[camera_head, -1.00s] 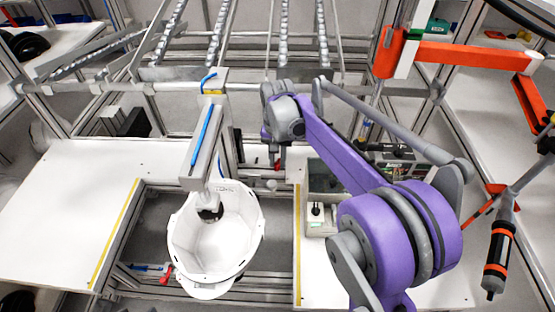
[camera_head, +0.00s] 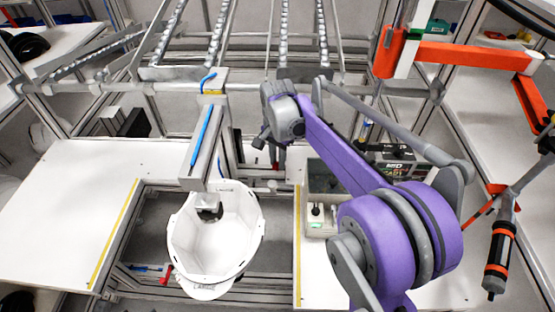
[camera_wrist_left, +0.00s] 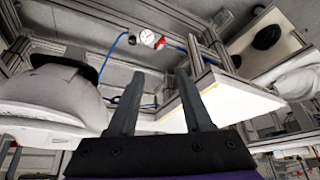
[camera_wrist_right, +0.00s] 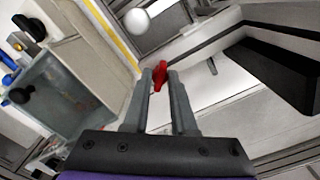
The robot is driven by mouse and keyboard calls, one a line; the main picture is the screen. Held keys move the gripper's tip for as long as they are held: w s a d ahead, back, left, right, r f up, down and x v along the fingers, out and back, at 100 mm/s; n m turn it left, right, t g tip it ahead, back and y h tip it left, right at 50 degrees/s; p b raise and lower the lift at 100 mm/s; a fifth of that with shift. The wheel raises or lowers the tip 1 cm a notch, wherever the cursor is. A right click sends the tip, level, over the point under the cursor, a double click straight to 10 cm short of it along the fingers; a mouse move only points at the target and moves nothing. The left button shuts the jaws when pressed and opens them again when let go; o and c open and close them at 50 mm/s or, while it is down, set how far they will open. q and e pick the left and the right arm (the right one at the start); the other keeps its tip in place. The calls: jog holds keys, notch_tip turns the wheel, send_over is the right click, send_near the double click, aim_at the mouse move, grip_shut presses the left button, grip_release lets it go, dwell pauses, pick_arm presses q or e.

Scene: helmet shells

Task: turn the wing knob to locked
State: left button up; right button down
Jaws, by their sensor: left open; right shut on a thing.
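The wing knob (camera_wrist_right: 160,73) is a small red piece in the right wrist view. My right gripper (camera_wrist_right: 161,78) is shut on it, with the knob between the fingertips. In the head view my right gripper (camera_head: 267,138) is at the rail behind the work opening, and the knob does not show clearly there. The knob's angle relative to any locked mark cannot be told. My left gripper (camera_wrist_left: 158,92) is open and empty in the left wrist view, beside a white helmet shell (camera_wrist_left: 48,95). My left gripper does not show in the head view.
The white helmet shell (camera_head: 228,245) sits in the opening under a grey clamp arm (camera_head: 203,150). A white tabletop (camera_head: 60,205) lies at left. A grey box (camera_head: 322,180) stands right of the opening. An orange arm (camera_head: 470,55) hangs at upper right.

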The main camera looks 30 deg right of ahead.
aim_at(277, 163)
jog(key=c, duration=0.7)
grip_release()
jog(key=shift+r, duration=0.1)
notch_tip(277, 163, up, 11)
jog(key=shift+f+p, duration=0.15)
jog(key=shift+p, duration=0.2)
